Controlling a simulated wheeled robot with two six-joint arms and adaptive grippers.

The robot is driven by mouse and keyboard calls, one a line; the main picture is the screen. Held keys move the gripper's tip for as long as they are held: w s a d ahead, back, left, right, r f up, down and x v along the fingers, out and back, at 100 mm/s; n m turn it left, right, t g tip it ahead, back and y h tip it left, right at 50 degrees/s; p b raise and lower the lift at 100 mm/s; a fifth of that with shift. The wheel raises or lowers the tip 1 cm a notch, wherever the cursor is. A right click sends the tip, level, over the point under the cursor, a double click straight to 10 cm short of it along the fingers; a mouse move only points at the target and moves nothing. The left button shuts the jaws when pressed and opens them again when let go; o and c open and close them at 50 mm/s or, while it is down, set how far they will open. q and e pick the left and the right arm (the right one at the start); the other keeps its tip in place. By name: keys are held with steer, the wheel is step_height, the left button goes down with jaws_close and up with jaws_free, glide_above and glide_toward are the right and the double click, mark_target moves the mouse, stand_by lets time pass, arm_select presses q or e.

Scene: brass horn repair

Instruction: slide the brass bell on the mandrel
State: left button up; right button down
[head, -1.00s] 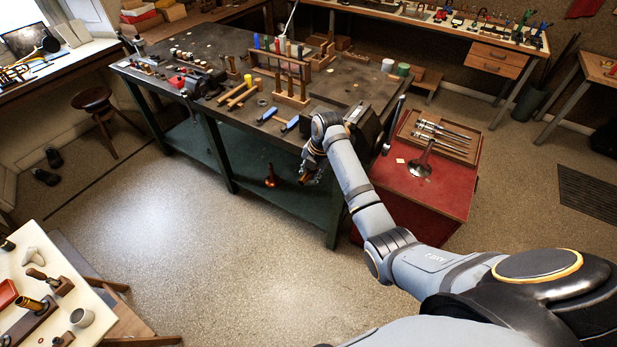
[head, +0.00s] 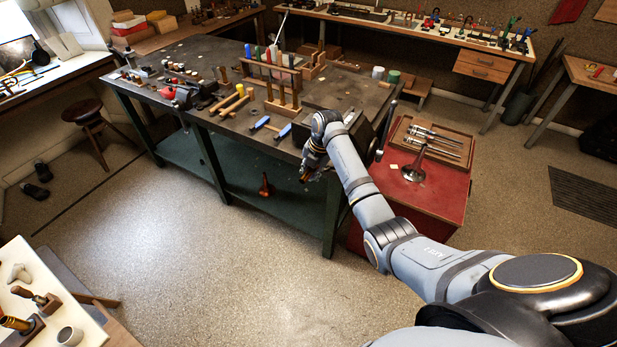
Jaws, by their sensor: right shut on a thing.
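My right gripper (head: 313,166) is in front of the bench's near right corner, small and partly hidden by its own wrist. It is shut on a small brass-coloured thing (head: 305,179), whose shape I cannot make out. A flared bell-shaped piece with a thin upright stem (head: 413,174) stands on the red cabinet (head: 430,205), to the right of my right arm and apart from the gripper. A dark tilted rod (head: 387,128), possibly the mandrel, rises at the bench's right end. My left gripper is not in view.
The dark bench (head: 215,60) holds hammers, a wooden tool rack (head: 283,93) and blue-handled tools. A reddish-brown flared piece (head: 265,187) stands on its green lower shelf. A wooden tray (head: 433,138) of tools lies on the cabinet. Open floor (head: 210,255) lies in front.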

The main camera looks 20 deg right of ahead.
steer(key=shift+w+d+b, duration=0.6)
steer(key=shift+w+d, duration=0.1)
steer(key=shift+d, duration=0.2)
steer(key=shift+w+d+b, duration=0.55)
steer(key=shift+w+d, duration=0.1)
steer(key=shift+d, duration=0.25)
steer(key=c, duration=1)
jaws_free()
steer(key=v, duration=1.2)
